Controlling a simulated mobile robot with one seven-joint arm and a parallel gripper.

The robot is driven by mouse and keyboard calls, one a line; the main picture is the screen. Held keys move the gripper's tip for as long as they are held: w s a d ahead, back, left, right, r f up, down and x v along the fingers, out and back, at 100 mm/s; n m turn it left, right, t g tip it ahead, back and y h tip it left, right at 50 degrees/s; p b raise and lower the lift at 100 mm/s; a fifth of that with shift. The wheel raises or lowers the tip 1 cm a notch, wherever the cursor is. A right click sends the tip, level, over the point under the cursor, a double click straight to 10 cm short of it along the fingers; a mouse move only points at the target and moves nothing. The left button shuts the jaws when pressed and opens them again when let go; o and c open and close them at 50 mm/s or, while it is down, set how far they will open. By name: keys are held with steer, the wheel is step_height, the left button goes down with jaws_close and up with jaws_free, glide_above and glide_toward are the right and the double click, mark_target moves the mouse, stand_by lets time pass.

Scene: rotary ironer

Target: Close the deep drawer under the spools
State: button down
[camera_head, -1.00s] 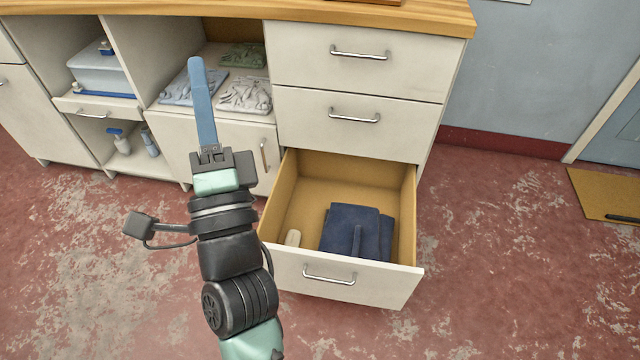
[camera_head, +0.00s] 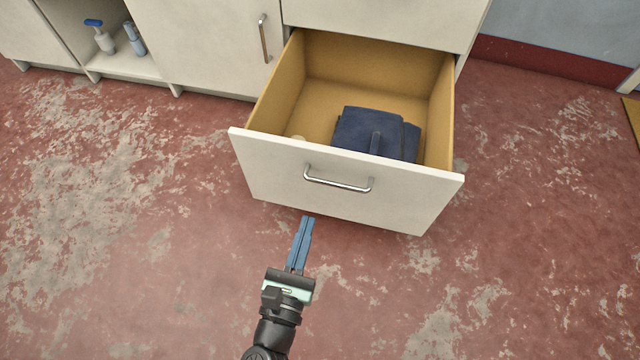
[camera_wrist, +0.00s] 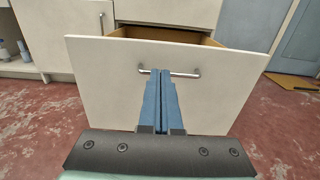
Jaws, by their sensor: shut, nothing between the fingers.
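The deep drawer (camera_head: 270,165) stands pulled out at the bottom of the cabinet, with a white front and a metal bar handle (camera_head: 338,184). In the wrist view the blue fingers (camera_wrist: 161,75) point at the drawer front (camera_wrist: 110,85) and overlap the middle of the handle (camera_wrist: 185,74). I cannot tell whether they touch it.
A closed cabinet door (camera_head: 215,45) with a vertical handle is left of the drawer. An open shelf (camera_head: 125,65) with bottles is further left. The worn red floor (camera_head: 130,220) around the drawer is clear. A yellow mat (camera_wrist: 290,81) lies at the right.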

mark_target(328, 155)
steer(key=b+x, duration=0.3)
steer(key=x, duration=1.1)
steer(key=shift+b, duration=0.4)
